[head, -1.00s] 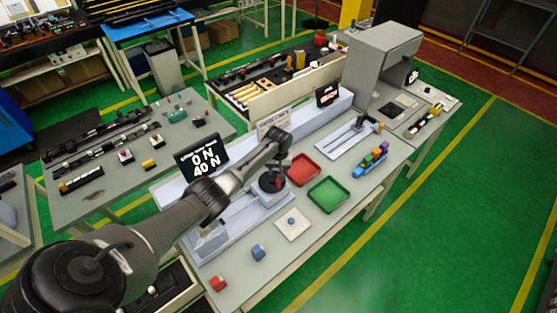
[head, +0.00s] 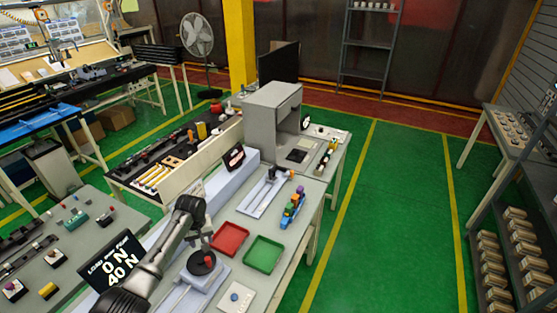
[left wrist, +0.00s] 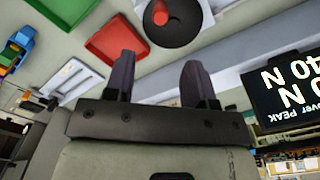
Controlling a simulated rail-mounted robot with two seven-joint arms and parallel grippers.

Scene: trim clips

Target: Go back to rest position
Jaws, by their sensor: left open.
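My left gripper (head: 205,243) is over the bench, above a round black disc with a red knob (head: 203,262) on a pale fixture. In the left wrist view my left gripper (left wrist: 160,78) has its two dark fingers apart with nothing between them. The black disc (left wrist: 180,30) and its red knob (left wrist: 160,14) show beyond the fingertips. I cannot tell the exact gap between gripper and disc. My right gripper is not in view.
A red tray (head: 229,239) and a green tray (head: 264,254) lie right of the disc. A display (head: 113,263) reads 0 N and 40 N. Coloured pieces (head: 292,211) stand farther back. A white pad (head: 235,298) is in front. Green floor (head: 400,230) is clear to the right.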

